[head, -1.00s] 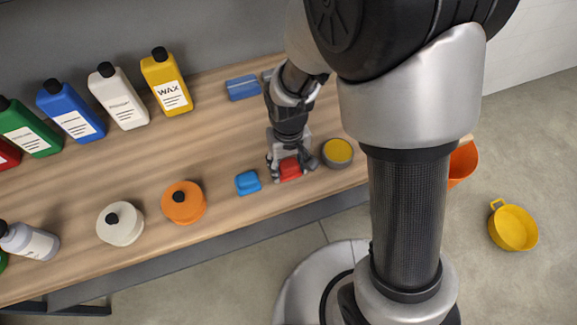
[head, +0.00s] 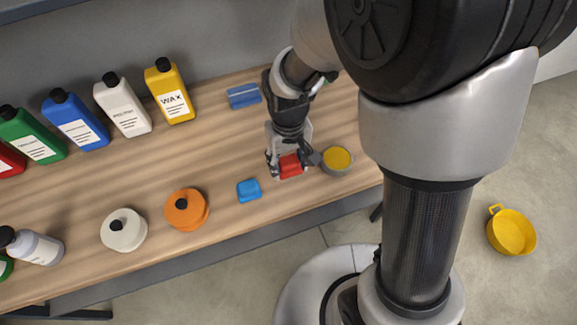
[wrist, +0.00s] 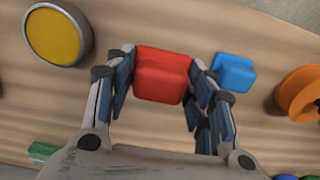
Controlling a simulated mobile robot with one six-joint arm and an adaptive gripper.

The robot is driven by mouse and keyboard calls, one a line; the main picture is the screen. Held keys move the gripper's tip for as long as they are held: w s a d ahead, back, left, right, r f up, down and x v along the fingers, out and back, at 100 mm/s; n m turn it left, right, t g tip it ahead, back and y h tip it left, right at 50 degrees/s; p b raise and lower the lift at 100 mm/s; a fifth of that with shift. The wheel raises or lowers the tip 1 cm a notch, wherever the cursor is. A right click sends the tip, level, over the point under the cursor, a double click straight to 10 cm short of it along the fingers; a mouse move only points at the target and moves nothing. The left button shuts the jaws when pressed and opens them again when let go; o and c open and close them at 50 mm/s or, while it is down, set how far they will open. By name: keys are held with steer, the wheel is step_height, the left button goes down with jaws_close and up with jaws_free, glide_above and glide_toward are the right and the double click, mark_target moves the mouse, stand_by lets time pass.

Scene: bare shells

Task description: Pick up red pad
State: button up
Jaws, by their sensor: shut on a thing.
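The red pad (head: 290,166) is a small red block with rounded edges near the front edge of the wooden bench. In the wrist view the red pad (wrist: 162,74) sits between the two fingers of my gripper (wrist: 160,88). My gripper (head: 291,164) is shut on it in the head view, its fingers on either side. I cannot tell whether the pad is clear of the bench top. The fingers hide part of its sides.
A blue pad (head: 249,190) lies just left of the red pad. A round tin with yellow contents (head: 337,160) stands close on the right. An orange round container (head: 186,209) and a white one (head: 123,230) stand farther left. Several bottles line the back. A yellow pan (head: 511,231) is on the floor.

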mark_target(289, 161)
step_height(289, 161, up, 14)
steer(key=p, duration=0.4)
steer(key=shift+r, duration=0.25)
steer(key=o, duration=0.5)
steer(key=c, duration=0.4)
steer(key=shift+s+f, duration=0.1)
